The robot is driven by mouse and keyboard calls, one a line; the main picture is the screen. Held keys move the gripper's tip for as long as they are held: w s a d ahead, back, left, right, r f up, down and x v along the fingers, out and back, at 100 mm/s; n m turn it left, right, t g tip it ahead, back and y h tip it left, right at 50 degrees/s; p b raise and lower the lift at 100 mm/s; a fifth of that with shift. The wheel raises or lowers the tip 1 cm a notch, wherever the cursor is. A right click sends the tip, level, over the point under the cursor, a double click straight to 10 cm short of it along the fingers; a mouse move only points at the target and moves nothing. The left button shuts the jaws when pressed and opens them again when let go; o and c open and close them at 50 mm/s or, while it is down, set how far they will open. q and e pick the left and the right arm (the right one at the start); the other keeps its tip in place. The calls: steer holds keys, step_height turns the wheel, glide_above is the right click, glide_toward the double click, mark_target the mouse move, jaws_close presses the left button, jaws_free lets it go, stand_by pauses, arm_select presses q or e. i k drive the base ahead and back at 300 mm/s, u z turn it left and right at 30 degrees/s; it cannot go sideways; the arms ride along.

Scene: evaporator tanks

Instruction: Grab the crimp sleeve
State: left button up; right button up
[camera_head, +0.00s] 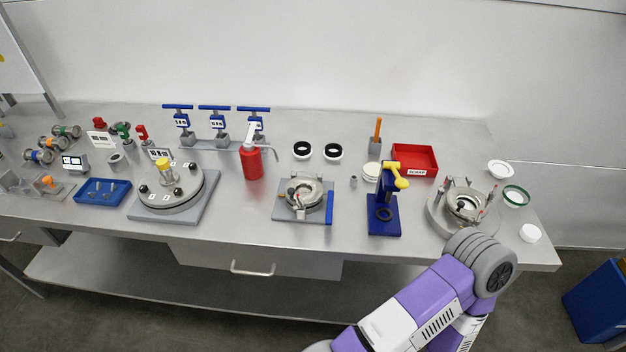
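A small grey cylinder (353,181), which looks like the crimp sleeve, stands upright on the steel bench (240,215). Neither gripper shows in this view.
A blue press with a yellow handle (397,176) stands right of the cylinder. A clamp fixture (302,196) on a grey plate is to its front left. A red scrap tray (414,160) is behind. A round metal fixture (441,215) stands near my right arm.

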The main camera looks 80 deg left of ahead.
mark_target(353, 178)
steer(key=u, duration=5.55)
steer(key=k, duration=1.45)
steer(key=z, duration=1.5)
steer(key=i, duration=0.45)
steer(key=u, duration=0.1)
